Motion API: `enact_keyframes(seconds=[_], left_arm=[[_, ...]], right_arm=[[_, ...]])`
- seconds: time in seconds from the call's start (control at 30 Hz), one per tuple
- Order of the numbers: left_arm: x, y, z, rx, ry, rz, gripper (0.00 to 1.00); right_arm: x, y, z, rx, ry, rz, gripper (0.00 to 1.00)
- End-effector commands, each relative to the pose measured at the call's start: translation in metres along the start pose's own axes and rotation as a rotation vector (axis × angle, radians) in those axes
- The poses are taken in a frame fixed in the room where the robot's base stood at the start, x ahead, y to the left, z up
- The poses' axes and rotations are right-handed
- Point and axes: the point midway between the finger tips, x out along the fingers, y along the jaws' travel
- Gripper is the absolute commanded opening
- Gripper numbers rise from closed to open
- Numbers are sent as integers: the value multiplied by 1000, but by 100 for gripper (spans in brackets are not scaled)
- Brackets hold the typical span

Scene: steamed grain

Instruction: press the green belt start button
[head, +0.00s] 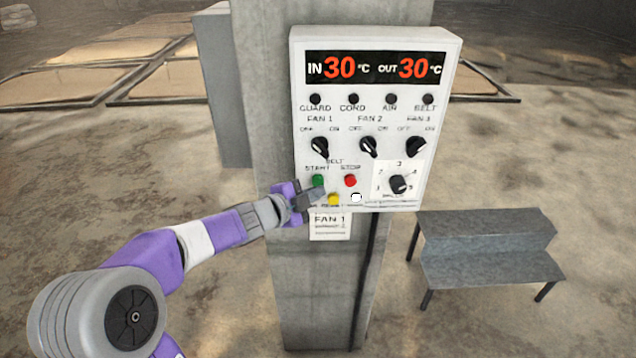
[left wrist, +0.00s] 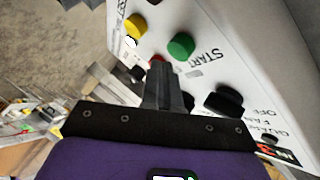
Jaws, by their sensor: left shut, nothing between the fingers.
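The green belt start button (head: 318,181) is on the lower left of the white control panel (head: 372,105), under the label START. My left gripper (head: 318,194) is shut and empty, just below and beside the green button in the head view. In the left wrist view the shut fingertips (left wrist: 158,68) point toward the panel, and the green button (left wrist: 180,46) shows just beyond them to the upper right. I cannot tell whether the tips touch the panel; the green button appears uncovered. My right gripper is not in view.
The red stop button (head: 350,181) and the yellow button (head: 334,199) lie close by. A dial (head: 399,184) and several black knobs share the panel, which hangs on a concrete pillar (head: 310,290). A grey step bench (head: 490,250) stands at the right.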

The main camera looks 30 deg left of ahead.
Motion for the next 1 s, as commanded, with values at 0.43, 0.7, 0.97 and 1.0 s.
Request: enact_keyframes(seconds=[0.43,0.7,0.97,1.0], left_arm=[[0,0,0,0,0,0,0],[0,0,0,0,0,0,0],[5,-4,3,0,0,0,0],[6,-5,4,0,0,0,0]], right_arm=[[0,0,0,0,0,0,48],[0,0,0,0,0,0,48],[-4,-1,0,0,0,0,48],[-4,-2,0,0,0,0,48]])
